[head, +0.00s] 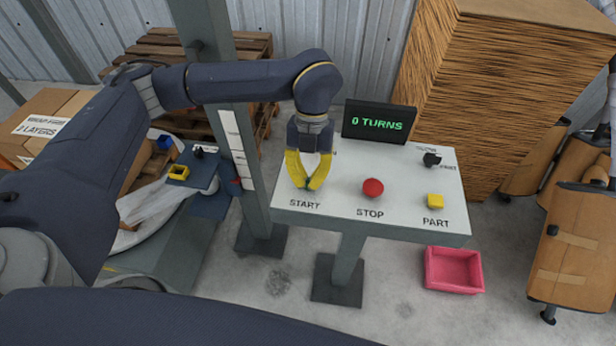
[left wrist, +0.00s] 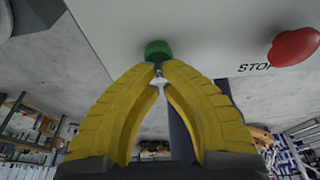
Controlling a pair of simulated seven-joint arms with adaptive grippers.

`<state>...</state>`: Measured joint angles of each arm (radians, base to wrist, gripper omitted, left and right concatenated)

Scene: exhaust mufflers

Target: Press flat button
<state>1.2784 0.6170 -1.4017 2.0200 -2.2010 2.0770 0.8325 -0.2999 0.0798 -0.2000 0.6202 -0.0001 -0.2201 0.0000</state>
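The control panel (head: 335,195) has a light top with START, STOP and PART labels. My left gripper (head: 309,188) has yellow fingers pointing down just above the START label, with their tips together and nothing seen between them. In the left wrist view, a green button (left wrist: 157,49) is right at the fingertips (left wrist: 160,68). I cannot tell if they touch it. In the head view the fingers mostly hide this button. A domed red button (head: 373,187) sits by STOP and also shows in the left wrist view (left wrist: 294,47). My right gripper is not in view.
A black display (head: 379,121) reading "0 TURNS" stands at the panel's back edge. A black knob (head: 431,159) is at the back right. A pink bin (head: 454,270) is on the floor. A grey post (head: 232,130) stands left of the panel, and stacked cardboard (head: 500,90) behind.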

